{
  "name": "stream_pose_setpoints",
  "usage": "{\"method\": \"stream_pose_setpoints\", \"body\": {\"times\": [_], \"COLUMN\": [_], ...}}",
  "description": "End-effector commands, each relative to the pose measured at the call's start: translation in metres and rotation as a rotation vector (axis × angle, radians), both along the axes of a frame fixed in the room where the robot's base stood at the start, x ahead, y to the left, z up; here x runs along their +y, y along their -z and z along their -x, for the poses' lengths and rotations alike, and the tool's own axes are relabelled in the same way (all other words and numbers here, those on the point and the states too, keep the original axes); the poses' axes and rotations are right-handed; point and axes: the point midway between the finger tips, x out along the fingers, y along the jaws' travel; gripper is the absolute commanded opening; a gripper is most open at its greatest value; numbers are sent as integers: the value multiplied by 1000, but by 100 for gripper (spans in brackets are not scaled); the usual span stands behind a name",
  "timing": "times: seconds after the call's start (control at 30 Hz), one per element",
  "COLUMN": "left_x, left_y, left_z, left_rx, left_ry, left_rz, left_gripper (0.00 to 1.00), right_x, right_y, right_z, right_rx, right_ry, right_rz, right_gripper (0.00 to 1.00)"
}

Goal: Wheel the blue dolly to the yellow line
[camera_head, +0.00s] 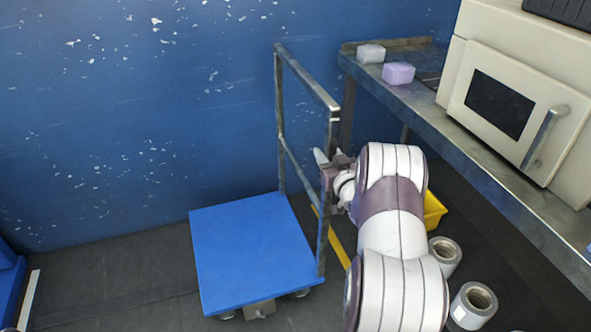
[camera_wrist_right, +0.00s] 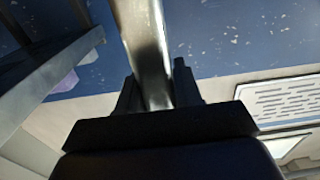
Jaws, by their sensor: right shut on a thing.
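The blue dolly (camera_head: 245,243) stands on the dark floor near the blue wall, with its flat deck level and a grey metal handle frame (camera_head: 307,77) upright along its right side. My right gripper (camera_head: 325,166) is shut on the near upright post of that frame. In the right wrist view the metal post (camera_wrist_right: 146,45) runs between the two dark fingers of the gripper (camera_wrist_right: 158,92). The yellow line (camera_head: 341,250) shows on the floor just right of the dolly, partly hidden by the handle frame and my arm. My left gripper is not in view.
A metal bench (camera_head: 470,160) stands to the right, bearing a cream machine (camera_head: 522,95), a white block (camera_head: 371,53) and a purple block (camera_head: 398,73). Rolls (camera_head: 474,306) and a yellow bin (camera_head: 434,210) are on the floor beneath. Floor left of the dolly is clear.

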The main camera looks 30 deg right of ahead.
Motion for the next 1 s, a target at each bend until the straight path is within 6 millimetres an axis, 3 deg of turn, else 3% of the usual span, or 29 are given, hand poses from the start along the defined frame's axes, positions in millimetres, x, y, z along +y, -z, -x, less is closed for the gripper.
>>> {"method": "stream_pose_setpoints", "body": {"times": [0.03, 0.2, 0.5, 0.7, 1.0], "left_x": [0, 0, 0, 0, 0], "left_y": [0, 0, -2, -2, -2], "left_z": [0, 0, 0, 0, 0], "left_rx": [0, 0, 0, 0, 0], "left_ry": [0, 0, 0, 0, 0], "left_rz": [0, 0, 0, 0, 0], "left_gripper": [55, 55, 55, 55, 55], "right_x": [-20, -71, -132, -150, -155], "right_y": [0, 0, -1, -1, -2], "right_z": [5, 18, 32, 36, 37], "right_rx": [0, -1, 0, -1, -2], "right_ry": [9, 7, 4, 1, 4], "right_rz": [2, 2, 0, 2, 0], "right_gripper": [0, 0, 0, 0, 0]}}
